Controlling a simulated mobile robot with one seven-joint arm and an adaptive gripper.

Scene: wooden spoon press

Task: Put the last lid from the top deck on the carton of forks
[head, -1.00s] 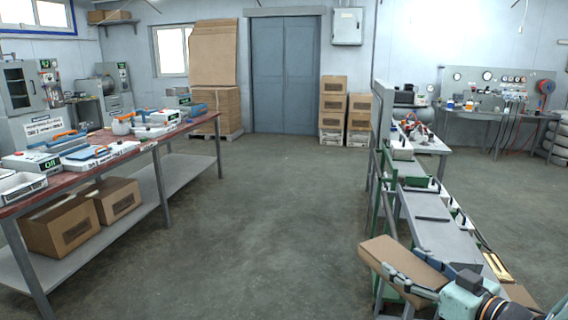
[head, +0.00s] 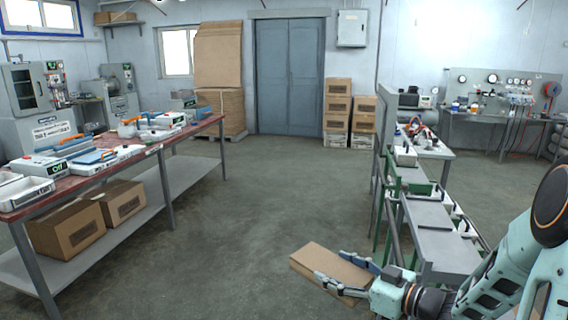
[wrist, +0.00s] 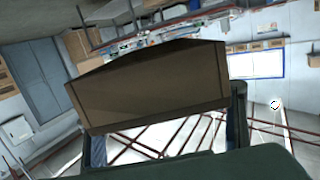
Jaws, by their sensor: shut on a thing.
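A flat brown cardboard lid (head: 318,259) is held in my gripper (head: 331,268), out over the floor left of the grey bench. My gripper is shut on the lid, with one finger at each side of it. The lid also fills the middle of the wrist view (wrist: 150,85), its broad brown face toward the camera. The grey bench top (head: 440,250) runs away from me on the right, and I cannot tell whether it is the top deck. I cannot make out the carton of forks; my arm covers the near right part of the scene.
A long red-topped table (head: 105,168) stands on the left with devices on it, and brown cartons (head: 70,231) on its lower shelf. The concrete floor (head: 260,215) between table and bench is clear. Stacked boxes (head: 337,108) stand by the blue door (head: 290,75).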

